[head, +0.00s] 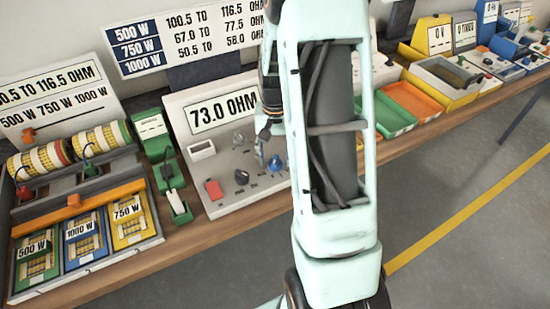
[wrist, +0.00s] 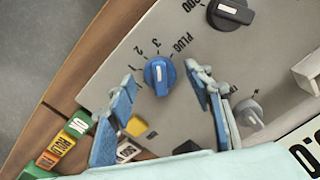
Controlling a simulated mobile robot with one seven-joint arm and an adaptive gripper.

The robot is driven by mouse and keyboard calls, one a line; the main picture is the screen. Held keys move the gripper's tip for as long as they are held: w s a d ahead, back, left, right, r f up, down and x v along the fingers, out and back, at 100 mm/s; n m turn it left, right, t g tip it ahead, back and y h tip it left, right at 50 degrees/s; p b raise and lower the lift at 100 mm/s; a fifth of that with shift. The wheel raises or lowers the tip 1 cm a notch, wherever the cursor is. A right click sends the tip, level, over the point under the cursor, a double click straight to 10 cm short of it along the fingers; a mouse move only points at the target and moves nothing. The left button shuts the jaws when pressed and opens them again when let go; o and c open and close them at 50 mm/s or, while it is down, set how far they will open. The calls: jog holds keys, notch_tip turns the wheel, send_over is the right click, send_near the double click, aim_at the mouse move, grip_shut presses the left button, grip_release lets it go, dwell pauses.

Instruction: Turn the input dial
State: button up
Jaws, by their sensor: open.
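The grey panel (head: 222,159) with the 73.0 OHM display (head: 222,111) carries several knobs. A blue dial (wrist: 160,75) has a white pointer line and the marks 1, 2, 3 and PLUG around it; it also shows in the head view (head: 277,163). No label visible here reads "input". My gripper (wrist: 160,76) is open, with one blue-padded finger on each side of the blue dial in the wrist view. I cannot tell whether the fingers touch it. In the head view my arm covers much of the gripper and the panel's right part.
A black knob (wrist: 230,12) and a grey knob (wrist: 249,114) sit near the blue dial. A red switch (head: 214,188) is at the panel's front left. A green stand (head: 152,140) and a coil rack (head: 100,140) stand left; green (head: 395,108) and orange (head: 414,102) trays lie right.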

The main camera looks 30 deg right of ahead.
jog(key=shift+f, duration=0.5)
jog(key=shift+c, duration=0.2)
jog(key=c, duration=1.1)
